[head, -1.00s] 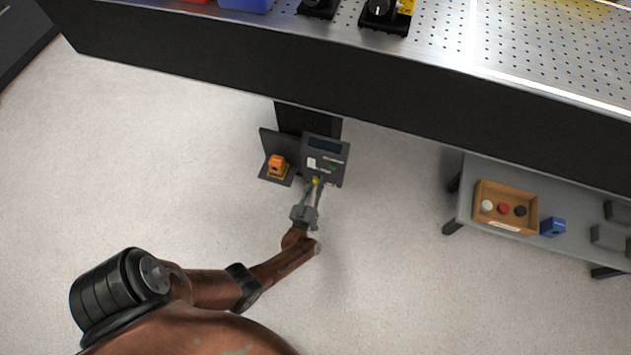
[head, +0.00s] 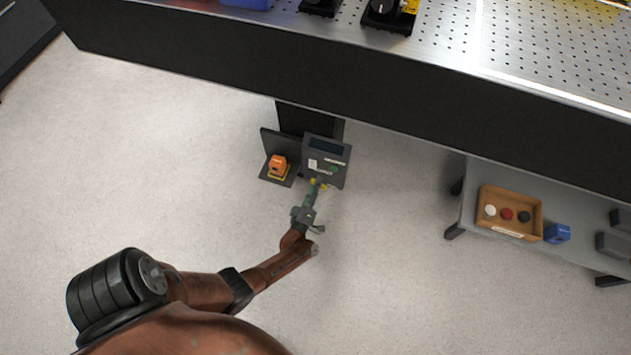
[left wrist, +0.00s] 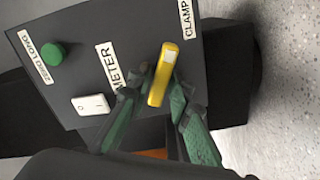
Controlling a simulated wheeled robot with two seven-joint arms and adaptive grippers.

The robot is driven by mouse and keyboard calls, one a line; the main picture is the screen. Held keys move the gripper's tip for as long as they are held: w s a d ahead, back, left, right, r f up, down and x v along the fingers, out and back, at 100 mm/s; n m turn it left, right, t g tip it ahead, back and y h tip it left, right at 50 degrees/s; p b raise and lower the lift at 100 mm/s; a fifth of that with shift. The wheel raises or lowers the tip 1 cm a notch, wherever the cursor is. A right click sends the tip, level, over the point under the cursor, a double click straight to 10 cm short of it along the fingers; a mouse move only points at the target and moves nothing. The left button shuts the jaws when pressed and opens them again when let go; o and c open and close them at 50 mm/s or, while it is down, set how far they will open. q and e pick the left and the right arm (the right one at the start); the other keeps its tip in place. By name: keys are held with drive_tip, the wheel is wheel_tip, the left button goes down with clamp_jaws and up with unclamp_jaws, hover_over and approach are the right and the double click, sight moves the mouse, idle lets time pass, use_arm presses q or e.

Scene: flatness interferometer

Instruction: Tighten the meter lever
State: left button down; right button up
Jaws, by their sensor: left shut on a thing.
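The meter lever (left wrist: 163,74) is a yellow handle with a pale patch near one end, on the face of a dark meter box (head: 341,180). In the left wrist view it lies between the METER and CLAMP labels, at a slight slant. My left gripper (head: 316,186) is at the lower part of the box in the head view. Its green fingers (left wrist: 158,92) are on either side of the lever's near end, shut on it. The lever's pivot is not clearly visible. My right gripper is not in view.
The box face also carries a green button (left wrist: 54,54) and a white rocker switch (left wrist: 91,104). An orange item (head: 278,164) stands left of the box. A perforated bench (head: 540,60) overhangs above. A grey side table (head: 468,204) with a wooden tray (head: 513,232) stands right. Floor in front is open.

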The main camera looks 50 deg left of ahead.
use_arm(q)
drive_tip(key=n, duration=0.4)
drive_tip(key=shift+s+a+f+n, duration=0.2)
drive_tip(key=shift+f+n, duration=0.1)
drive_tip(key=shift+n, duration=0.1)
idle(0.4)
drive_tip(key=c, duration=2.1)
unclamp_jaws()
drive_tip(key=shift+o, duration=0.7)
drive_tip(key=shift+w+d, duration=0.1)
drive_tip(key=v, duration=1.2)
